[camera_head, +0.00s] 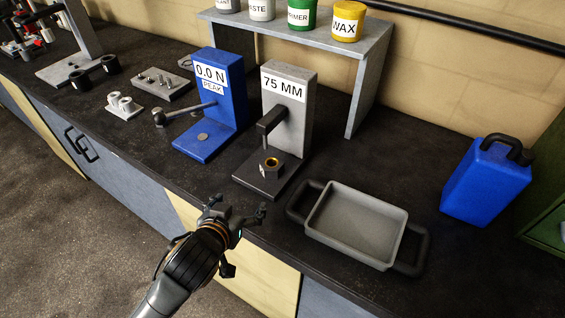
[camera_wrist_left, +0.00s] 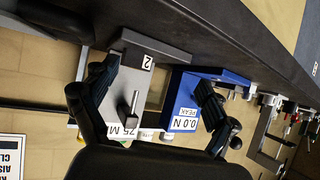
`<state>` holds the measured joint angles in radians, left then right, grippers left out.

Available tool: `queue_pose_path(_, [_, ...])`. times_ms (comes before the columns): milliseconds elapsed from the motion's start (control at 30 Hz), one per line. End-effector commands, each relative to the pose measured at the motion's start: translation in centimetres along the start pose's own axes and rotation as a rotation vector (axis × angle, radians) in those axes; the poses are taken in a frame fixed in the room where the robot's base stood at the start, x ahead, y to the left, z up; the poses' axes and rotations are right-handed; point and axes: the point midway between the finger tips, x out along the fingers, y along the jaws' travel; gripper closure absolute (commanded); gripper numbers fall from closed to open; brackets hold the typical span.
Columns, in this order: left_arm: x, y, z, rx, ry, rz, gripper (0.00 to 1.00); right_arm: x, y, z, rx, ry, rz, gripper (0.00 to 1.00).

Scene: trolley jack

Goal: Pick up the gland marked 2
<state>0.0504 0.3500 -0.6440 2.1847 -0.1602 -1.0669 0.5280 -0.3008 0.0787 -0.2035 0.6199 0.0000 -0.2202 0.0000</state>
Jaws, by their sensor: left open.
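The gland (camera_head: 272,165) is a small dark block with a brass ring on top and a white label on its side. It sits on the dark base of the grey stand marked 75 MM (camera_head: 289,95), under the stand's arm. In the left wrist view, the label with a 2 (camera_wrist_left: 148,62) shows between the fingers' directions, and most of the gland's body is hard to make out. My left gripper (camera_head: 238,208) is open and empty, in front of the bench edge and apart from the gland. My right gripper is not in view.
The blue stand marked 0.0 N (camera_head: 221,80) with a lever is left of the grey stand. A grey tray (camera_head: 398,238) with black handles is at right. A blue can (camera_head: 488,180) stands farther right. A grey shelf (camera_head: 375,50) with several pots is behind.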

Motion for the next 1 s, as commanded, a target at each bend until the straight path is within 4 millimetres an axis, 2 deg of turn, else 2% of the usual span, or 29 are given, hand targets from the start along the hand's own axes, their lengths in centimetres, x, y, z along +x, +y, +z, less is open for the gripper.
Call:
queue_pose_path(33, [0.0,0.4,-1.3,0.010,0.035,0.012,0.13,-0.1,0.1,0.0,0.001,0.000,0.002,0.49])
queue_pose_path(100, [0.0,1.0,-2.6,0.017,0.073,0.028,0.13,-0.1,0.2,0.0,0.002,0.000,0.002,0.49])
queue_pose_path(300, [0.2,2.2,-4.9,0.028,0.138,0.061,0.13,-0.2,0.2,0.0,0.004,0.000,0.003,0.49])
queue_pose_path(433, [1.7,2.4,-5.2,0.027,0.140,0.062,0.13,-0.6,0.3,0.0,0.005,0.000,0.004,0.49])
queue_pose_path(700, [6.4,2.6,-5.8,0.028,0.139,0.061,0.13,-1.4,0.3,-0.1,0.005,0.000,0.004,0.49])
queue_pose_path(833, [7.8,2.8,-6.0,0.027,0.140,0.062,0.13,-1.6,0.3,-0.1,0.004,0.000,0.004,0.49])
queue_pose_path(1000, [8.6,2.8,-6.0,0.028,0.140,0.062,0.13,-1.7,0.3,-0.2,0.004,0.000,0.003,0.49])
